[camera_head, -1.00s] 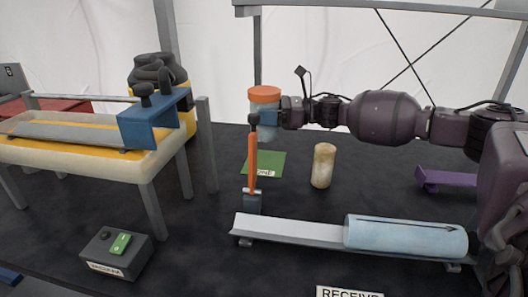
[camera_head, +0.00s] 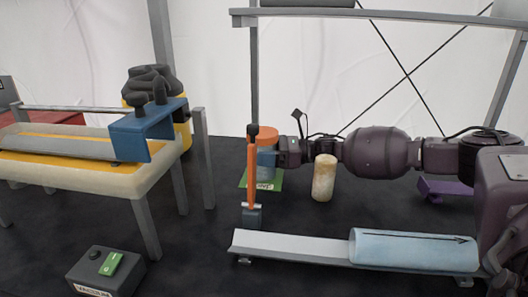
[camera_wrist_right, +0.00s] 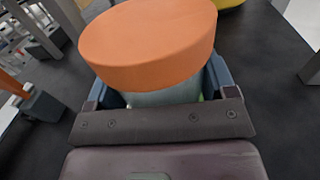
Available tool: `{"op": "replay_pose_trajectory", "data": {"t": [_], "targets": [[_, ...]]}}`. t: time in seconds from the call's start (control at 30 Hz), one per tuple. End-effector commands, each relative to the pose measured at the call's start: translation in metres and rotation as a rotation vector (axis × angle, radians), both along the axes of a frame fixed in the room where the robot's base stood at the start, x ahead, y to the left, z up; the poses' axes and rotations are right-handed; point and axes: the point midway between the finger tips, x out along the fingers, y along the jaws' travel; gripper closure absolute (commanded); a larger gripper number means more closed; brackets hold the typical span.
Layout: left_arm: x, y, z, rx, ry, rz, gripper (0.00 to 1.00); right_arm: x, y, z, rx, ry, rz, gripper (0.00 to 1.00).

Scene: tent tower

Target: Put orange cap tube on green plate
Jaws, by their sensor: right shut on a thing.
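The orange cap tube (camera_head: 266,163) has an orange cap over a pale blue-grey body and stands upright. It is at the green plate (camera_head: 276,180), a flat green square with a white label, partly hidden behind the tube. I cannot tell whether the tube's base touches the plate. My right gripper (camera_head: 277,153) is shut on the tube from the right side. In the right wrist view the orange cap (camera_wrist_right: 150,45) fills the upper middle, with the tube body between my fingers. My left gripper is not in view.
An upright orange-handled tool (camera_head: 252,170) stands just in front of the tube. A beige cylinder (camera_head: 324,178) stands right of the plate, close below my arm. A grey rail with a light blue tube (camera_head: 405,249) lies in front. A padded bench (camera_head: 75,172) is at left.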

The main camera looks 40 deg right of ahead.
Motion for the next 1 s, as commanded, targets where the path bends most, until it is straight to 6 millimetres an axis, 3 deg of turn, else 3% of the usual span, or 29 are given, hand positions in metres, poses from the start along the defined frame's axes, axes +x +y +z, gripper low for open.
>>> {"op": "replay_pose_trajectory", "data": {"t": [0.07, 0.1, 0.23, 0.63, 1.0], "targets": [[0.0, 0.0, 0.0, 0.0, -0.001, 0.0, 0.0, 0.0, 0.0, -0.001, 0.001, -0.001, 0.0, 0.45], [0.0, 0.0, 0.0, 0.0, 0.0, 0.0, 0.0, 0.0, 0.0, -0.001, 0.001, -0.001, 0.0, 0.19], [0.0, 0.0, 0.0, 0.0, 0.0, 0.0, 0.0, 0.0, 0.0, -0.001, 0.001, -0.001, 0.0, 0.0], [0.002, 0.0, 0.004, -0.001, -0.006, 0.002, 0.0, -0.005, -0.005, 0.002, 0.0, -0.001, -0.001, 0.0], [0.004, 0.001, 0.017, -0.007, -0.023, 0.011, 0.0, -0.042, -0.047, 0.005, 0.0, -0.004, -0.002, 0.0]]}}
